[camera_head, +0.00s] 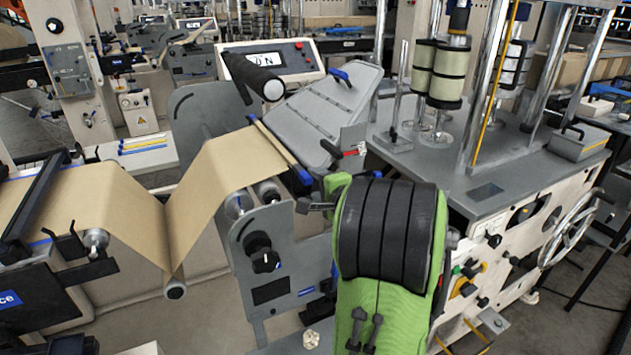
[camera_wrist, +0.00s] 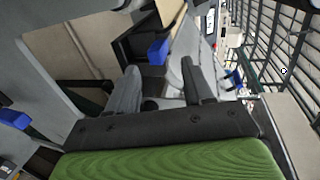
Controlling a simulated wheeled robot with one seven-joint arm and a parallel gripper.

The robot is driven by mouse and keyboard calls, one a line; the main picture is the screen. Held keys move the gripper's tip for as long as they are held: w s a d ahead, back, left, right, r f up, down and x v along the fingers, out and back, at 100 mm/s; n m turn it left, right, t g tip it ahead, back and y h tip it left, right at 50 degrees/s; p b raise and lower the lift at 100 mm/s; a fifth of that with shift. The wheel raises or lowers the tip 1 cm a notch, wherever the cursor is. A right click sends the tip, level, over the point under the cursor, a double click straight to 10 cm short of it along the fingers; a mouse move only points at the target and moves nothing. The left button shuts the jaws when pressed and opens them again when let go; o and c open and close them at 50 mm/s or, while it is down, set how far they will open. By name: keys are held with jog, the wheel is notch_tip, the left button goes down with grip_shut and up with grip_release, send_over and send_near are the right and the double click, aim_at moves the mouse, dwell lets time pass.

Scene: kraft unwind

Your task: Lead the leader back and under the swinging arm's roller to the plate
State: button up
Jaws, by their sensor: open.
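The tan kraft leader (camera_head: 215,170) comes from the left, dips under the swinging arm's low roller (camera_head: 175,291) and rises to the right. Its upper edge lies along a narrow bar (camera_head: 277,152) at the lower left edge of the grey plate (camera_head: 318,105). I cannot tell whether that edge is clamped. A small tan patch, seemingly paper, shows at the top of the wrist view (camera_wrist: 170,10). My gripper (camera_head: 316,200) is just right of the bar's lower end, apart from the paper. Its two grey fingers (camera_wrist: 161,90) are open with nothing between them.
Rollers (camera_head: 252,198) and a side plate with a black knob (camera_head: 262,252) lie below the paper. A red-tipped lever (camera_head: 352,152) stands close to my gripper. A control panel (camera_head: 270,60) is behind the plate. A machine with posts and a handwheel (camera_head: 572,228) fills the right.

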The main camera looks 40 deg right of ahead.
aim_at(309, 180)
jog(key=p+x, duration=0.2)
jog(key=x, duration=0.5)
jog(key=shift+w+f, duration=0.1)
jog(key=shift+w, duration=0.15)
jog(key=shift+c, duration=0.5)
grip_shut()
